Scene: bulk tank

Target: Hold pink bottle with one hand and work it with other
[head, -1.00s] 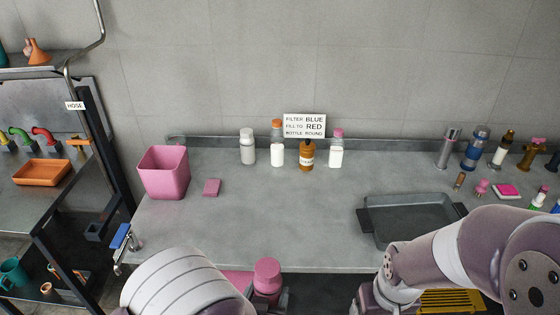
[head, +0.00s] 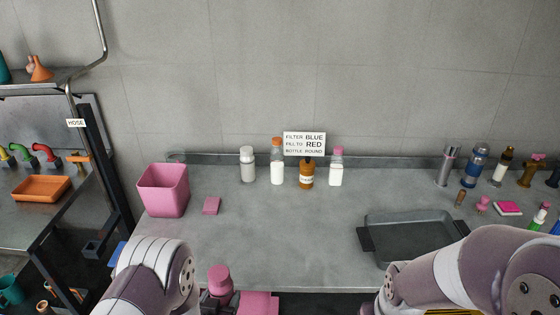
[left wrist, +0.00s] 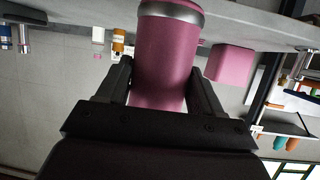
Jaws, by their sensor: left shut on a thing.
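The pink bottle (head: 220,279) shows at the front edge of the bench in the head view, with its round pink top uppermost. My left gripper (head: 216,300) is shut on it, low in the picture and mostly hidden by my arm. In the left wrist view the bottle (left wrist: 165,62) is a smooth pink cylinder with a silver band, held between the two dark fingers (left wrist: 164,88). My right arm enters at the lower right of the head view; its gripper is out of the picture.
The middle is clear. A pink flat thing (head: 259,304) shows below the front edge.

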